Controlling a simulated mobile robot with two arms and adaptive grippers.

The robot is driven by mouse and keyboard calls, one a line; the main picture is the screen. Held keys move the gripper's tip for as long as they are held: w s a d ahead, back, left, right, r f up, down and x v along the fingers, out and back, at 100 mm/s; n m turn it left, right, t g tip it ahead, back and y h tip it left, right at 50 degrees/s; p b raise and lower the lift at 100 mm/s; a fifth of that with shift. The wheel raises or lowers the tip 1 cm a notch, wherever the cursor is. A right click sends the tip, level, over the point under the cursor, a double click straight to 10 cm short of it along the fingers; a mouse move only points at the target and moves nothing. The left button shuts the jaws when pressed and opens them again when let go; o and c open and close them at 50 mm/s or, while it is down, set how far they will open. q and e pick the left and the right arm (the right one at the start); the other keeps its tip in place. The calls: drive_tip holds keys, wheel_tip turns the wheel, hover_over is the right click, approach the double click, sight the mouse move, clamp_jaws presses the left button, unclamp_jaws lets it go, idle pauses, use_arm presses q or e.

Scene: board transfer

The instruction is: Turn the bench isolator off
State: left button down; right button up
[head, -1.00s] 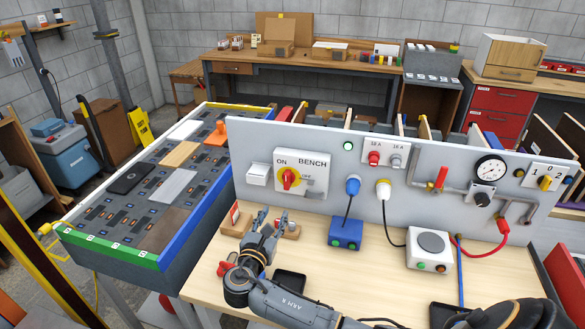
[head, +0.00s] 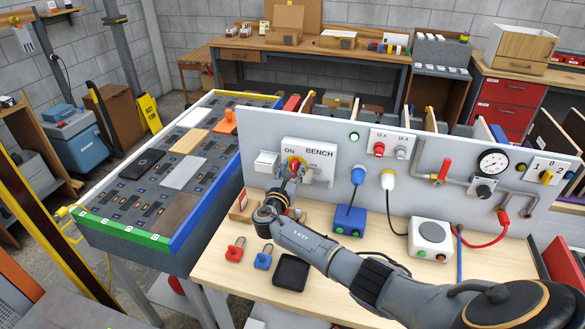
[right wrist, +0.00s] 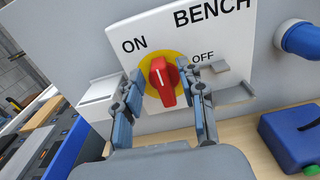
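The bench isolator (head: 322,168) is a white plate marked ON, OFF and BENCH, mounted on the grey upright panel. In the right wrist view its red knob (right wrist: 163,88) sits on a yellow disc (right wrist: 180,62). The knob stands nearly upright, its top leaning slightly towards the ON label. My right gripper (right wrist: 161,76) is open, with one finger on each side of the knob. I cannot tell whether either finger touches it. In the head view the right gripper (head: 291,174) covers part of the isolator. My left gripper is not in view.
A red padlock (head: 235,251), a blue padlock (head: 263,258) and a black tray (head: 291,272) lie on the bench. A green lamp (head: 354,136) is above.

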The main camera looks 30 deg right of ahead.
drive_tip(key=shift+w+d+f, duration=0.2)
drive_tip(key=shift+d, duration=0.1)
drive_tip(key=shift+s+r, duration=0.1)
clamp_jaws()
drive_tip(key=m+b, duration=0.2)
drive_tip(key=m, duration=0.1)
drive_tip(key=m+b, duration=0.1)
drive_tip(key=b, duration=0.1)
drive_tip(key=shift+s+d+f, duration=0.1)
drive_tip(key=shift+s+f, duration=0.1)
drive_tip(key=shift+f, duration=0.1)
drive_tip(key=shift+s+d+f+m+b, duration=0.1)
drive_tip(key=shift+f+m+b, duration=0.05)
drive_tip(key=shift+m+b, duration=2.2)
drive_tip(key=shift+s+d+f+m+b, duration=0.1)
drive_tip(key=shift+s+f+m+b, duration=0.05)
drive_tip(key=shift+m+b, duration=2.2)
drive_tip(key=shift+s+d+f+m+b, duration=0.1)
drive_tip(key=shift+f+m+b, duration=0.05)
drive_tip(key=shift+m+b, duration=2.2)
unclamp_jaws()
